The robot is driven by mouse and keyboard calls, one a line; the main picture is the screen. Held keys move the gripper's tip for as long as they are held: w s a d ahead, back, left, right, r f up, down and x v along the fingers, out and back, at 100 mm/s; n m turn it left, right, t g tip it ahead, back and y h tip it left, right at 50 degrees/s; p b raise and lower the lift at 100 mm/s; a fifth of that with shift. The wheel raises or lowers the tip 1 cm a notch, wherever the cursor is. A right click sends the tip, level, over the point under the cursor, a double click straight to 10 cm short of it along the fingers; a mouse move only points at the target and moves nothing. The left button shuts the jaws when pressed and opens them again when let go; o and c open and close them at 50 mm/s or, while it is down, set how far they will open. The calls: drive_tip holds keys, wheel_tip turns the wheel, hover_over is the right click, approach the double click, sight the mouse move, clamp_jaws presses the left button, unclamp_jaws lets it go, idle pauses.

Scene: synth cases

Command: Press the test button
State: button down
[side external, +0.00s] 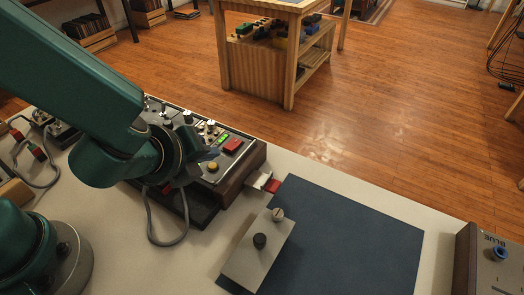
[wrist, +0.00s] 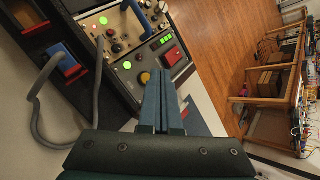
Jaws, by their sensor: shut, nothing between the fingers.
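In the wrist view the red button (wrist: 172,56) and the yellow button (wrist: 144,78) both show beyond my fingertips. I cannot read a label that tells which one is the test button. My gripper (side external: 214,154) is shut and empty, close to the panel near the two buttons. The wrist view shows its fingers (wrist: 161,76) together, pointing at the panel area. I cannot tell whether the tips touch anything.
A dark blue mat (side external: 350,240) lies right of the panel, with a metal plate with two knobs (side external: 252,272) on its left edge. A white and red piece (side external: 265,183) sits by the case. A grey cable (side external: 165,243) loops in front. A box with a blue knob (side external: 499,254) stands far right.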

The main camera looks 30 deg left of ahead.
drive_tip(key=shift+r, duration=2.5)
